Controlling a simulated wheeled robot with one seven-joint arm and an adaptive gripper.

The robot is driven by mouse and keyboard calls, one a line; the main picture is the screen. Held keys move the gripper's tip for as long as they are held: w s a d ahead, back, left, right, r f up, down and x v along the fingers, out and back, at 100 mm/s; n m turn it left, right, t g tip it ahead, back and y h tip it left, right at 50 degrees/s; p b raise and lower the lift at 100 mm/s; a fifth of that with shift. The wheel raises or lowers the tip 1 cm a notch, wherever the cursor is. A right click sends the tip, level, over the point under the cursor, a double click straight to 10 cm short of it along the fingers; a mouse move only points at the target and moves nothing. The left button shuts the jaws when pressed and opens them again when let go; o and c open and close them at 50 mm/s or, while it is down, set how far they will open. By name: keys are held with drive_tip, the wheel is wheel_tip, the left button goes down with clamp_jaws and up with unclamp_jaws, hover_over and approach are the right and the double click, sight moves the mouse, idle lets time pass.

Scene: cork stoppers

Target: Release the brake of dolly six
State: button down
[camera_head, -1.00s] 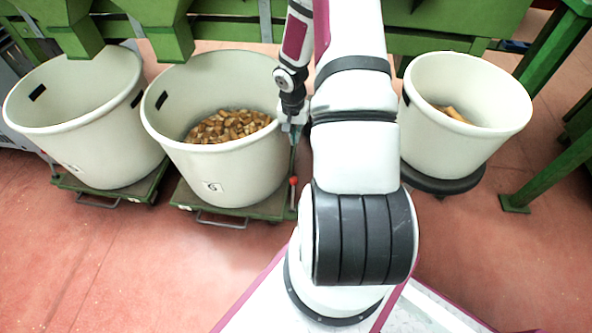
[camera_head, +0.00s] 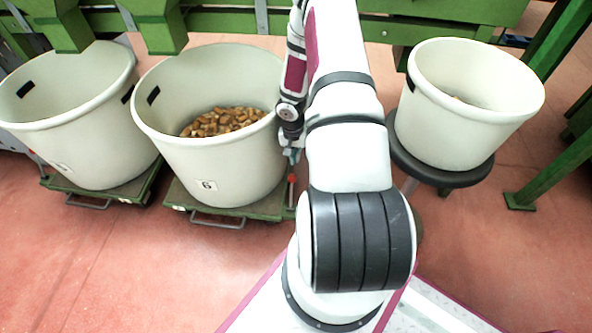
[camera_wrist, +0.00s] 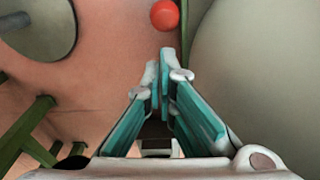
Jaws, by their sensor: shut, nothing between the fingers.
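Dolly six is the low green dolly (camera_head: 240,211) under the white tub labelled 6 (camera_head: 206,185). A lever with a red knob (camera_head: 292,178) stands at the dolly's right side. The same red knob (camera_wrist: 165,15) shows at the top of the wrist view, beyond my fingertips. My gripper (camera_head: 291,158) is beside the tub's right wall, just above the knob. In the wrist view my gripper (camera_wrist: 160,62) is shut and empty, with a visible gap to the knob. The lever's lower end is too small to make out.
Tub six holds many corks (camera_head: 222,122). Another white tub (camera_head: 75,120) stands on a dolly at left. A third tub (camera_head: 465,110) sits on a dark round stand at right. Green machine legs (camera_head: 550,170) stand at far right. Red floor (camera_head: 130,260) is open in front.

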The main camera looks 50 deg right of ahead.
wheel_tip(320, 180, down, 6)
drive_tip(key=b, duration=0.2)
drive_tip(key=shift+d, duration=0.25)
drive_tip(key=shift+a, duration=0.1)
